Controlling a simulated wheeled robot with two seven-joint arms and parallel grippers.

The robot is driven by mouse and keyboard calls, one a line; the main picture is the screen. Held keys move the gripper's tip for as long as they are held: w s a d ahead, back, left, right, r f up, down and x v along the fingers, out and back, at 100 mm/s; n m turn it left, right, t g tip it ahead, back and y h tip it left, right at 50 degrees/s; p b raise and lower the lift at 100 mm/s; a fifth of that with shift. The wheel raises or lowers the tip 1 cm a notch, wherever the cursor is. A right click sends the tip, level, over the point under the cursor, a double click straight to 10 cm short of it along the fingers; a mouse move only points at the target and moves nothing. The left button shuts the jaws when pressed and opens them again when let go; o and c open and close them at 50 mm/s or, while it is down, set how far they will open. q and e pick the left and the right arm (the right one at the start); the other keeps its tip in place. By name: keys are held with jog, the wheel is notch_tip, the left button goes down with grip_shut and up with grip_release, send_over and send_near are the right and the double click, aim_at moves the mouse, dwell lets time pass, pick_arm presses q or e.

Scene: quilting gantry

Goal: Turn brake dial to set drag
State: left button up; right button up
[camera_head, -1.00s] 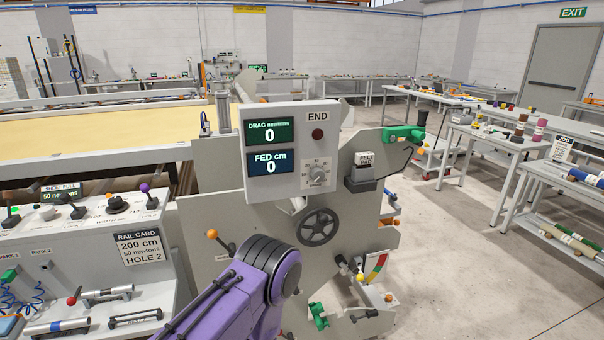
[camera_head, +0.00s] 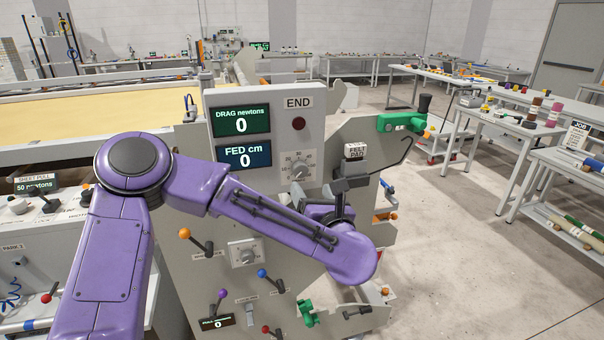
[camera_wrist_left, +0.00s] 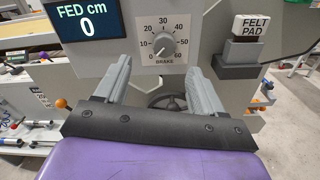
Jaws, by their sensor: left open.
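The brake dial (camera_head: 300,169) is a round grey knob on a white scale, low on the panel's right side in the head view. In the left wrist view the dial (camera_wrist_left: 164,46) sits upper centre, above the word BRAKE, with numbers up to 60 around it. I cannot read its setting surely. The drag display (camera_head: 241,121) reads 0. My left gripper (camera_head: 340,207) is at the panel's lower right, partly hidden by its own wrist. In the wrist view its spread fingers (camera_wrist_left: 156,72) are empty, below and either side of the dial, not gripping it. My right gripper is not in view.
The FED cm display (camera_head: 244,157) reads 0. A felt pad block (camera_head: 355,151) stands close right of the gripper. Several levers, including an orange-knobbed one (camera_head: 185,234), stick out below my forearm. Open floor (camera_head: 450,250) lies to the right.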

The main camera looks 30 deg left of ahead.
pick_arm(q)
jog(key=p, duration=0.2)
send_near(302, 170)
jog(key=x, duration=0.3)
jog(key=p+x, duration=0.1)
jog(key=x, duration=0.4)
jog(key=shift+s+a+r+p, duration=0.1)
jog(key=shift+s+p, duration=0.1)
jog(key=shift+p, duration=0.15)
jog(key=shift+w, duration=0.4)
jog(key=shift+s, duration=0.1)
jog(key=shift+c, duration=1.2)
jog(key=c, duration=0.8)
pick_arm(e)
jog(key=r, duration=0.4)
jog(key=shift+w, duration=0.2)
